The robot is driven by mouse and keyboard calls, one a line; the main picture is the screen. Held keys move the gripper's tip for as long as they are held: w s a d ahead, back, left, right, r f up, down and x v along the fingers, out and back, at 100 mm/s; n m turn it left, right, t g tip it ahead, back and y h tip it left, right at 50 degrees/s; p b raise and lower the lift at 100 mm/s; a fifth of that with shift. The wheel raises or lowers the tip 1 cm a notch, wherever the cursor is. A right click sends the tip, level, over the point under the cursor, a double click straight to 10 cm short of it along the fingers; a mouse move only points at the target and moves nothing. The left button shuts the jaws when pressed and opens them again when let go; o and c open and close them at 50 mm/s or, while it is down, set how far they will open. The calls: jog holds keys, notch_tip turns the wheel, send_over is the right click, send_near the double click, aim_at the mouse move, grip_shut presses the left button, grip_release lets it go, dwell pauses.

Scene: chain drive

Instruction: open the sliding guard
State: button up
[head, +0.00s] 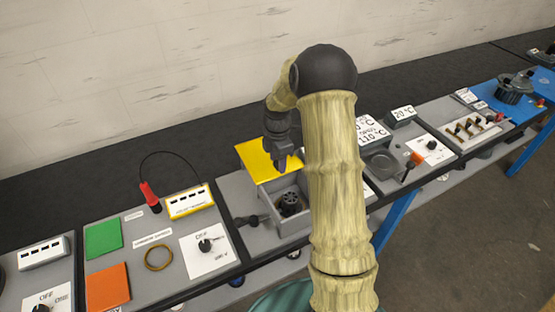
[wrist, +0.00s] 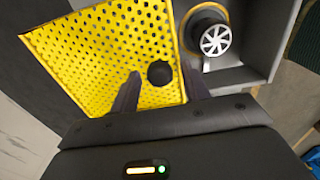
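The sliding guard is a yellow perforated plate (head: 262,163), lying over the far part of a grey open-topped housing (head: 296,224). In the wrist view the guard (wrist: 95,50) fills the upper left and has a round black knob (wrist: 159,73) near its right edge. A toothed or spoked wheel (wrist: 215,40) shows uncovered in the housing beside the guard; it also shows in the head view (head: 290,202). My gripper (wrist: 162,88) is open above the guard, its fingers apart on either side of the knob in the picture, with gaps visible. In the head view my gripper (head: 281,162) hides the knob.
A dark lever or handle (head: 250,220) is left of the housing. A panel with green (head: 103,239) and orange (head: 107,287) pads lies further left, with a red-handled probe (head: 150,196). My arm hides the area right of the housing. An orange-tipped lever (head: 414,160) stands further right.

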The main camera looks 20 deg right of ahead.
dwell(0.3)
notch_tip(320, 180, up, 17)
jog(key=b, duration=0.2)
jog(key=shift+r, duration=0.2)
dwell(0.5)
jog(key=s+a+f+m+t, duration=0.1)
jog(key=s+a+f+m, duration=0.1)
jog(key=s+m, duration=0.4)
jog(key=s+a+f+m, duration=0.3)
jog(key=s+m, duration=0.3)
jog(key=s, duration=0.3)
jog(key=s+a+f+m+t, duration=0.1)
jog(key=s+a+f+m, duration=0.2)
jog(key=s+f+m, duration=0.2)
jog(key=s+m, duration=0.2)
jog(key=shift+s+t, duration=0.3)
jog(key=shift+s, duration=0.05)
jog(key=shift+r, duration=0.1)
dwell(1.0)
